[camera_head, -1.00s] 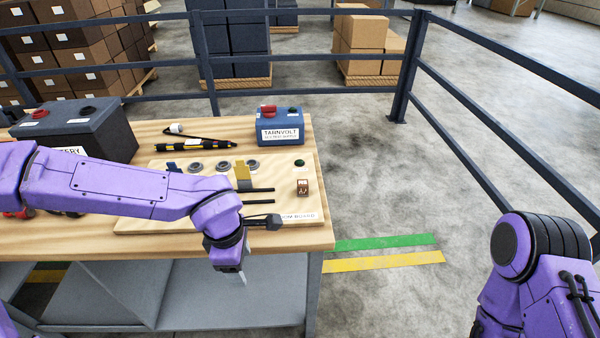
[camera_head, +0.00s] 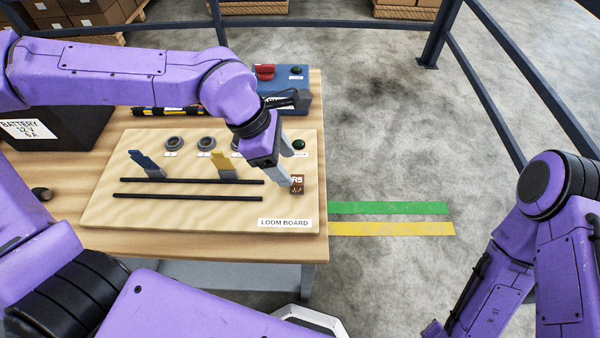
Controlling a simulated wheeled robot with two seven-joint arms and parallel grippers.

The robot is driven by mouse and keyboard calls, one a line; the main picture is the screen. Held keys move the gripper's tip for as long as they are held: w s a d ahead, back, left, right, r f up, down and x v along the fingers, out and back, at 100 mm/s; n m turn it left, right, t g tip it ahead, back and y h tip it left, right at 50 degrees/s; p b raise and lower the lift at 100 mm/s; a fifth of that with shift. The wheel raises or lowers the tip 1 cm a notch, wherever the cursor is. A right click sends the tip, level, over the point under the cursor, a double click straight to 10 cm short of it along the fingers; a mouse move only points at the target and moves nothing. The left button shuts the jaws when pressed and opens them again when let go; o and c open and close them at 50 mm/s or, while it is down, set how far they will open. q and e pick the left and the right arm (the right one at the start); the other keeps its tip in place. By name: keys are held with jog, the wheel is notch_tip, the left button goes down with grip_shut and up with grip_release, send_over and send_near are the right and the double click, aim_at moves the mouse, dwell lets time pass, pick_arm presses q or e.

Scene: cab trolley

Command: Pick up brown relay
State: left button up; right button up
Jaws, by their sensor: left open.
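The brown relay (camera_head: 297,186) is a small brown block with white "R5" lettering. It sits near the right edge of the pale wooden loom board (camera_head: 200,212). My left gripper (camera_head: 290,168) is open just above and behind the relay. Its grey fingers point down, and the nearer fingertip overlaps the relay's upper left edge in the picture. Whether it touches the relay I cannot tell. Nothing is between the fingers. My right arm shows at the right, but its gripper is out of view.
A blue clip (camera_head: 146,163), a yellow clip (camera_head: 225,163) and two black rods (camera_head: 190,197) are on the board left of the relay. A blue box (camera_head: 298,85) stands behind. A dark battery (camera_head: 60,120) stands at the left. Open floor lies right of the table.

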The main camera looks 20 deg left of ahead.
aim_at(297, 179)
pick_arm(q)
jog(key=x, duration=0.7)
jog(key=shift+w+a, duration=0.1)
jog(key=shift+a, duration=0.1)
jog(key=shift+d+f, duration=0.25)
jog(key=c, duration=1)
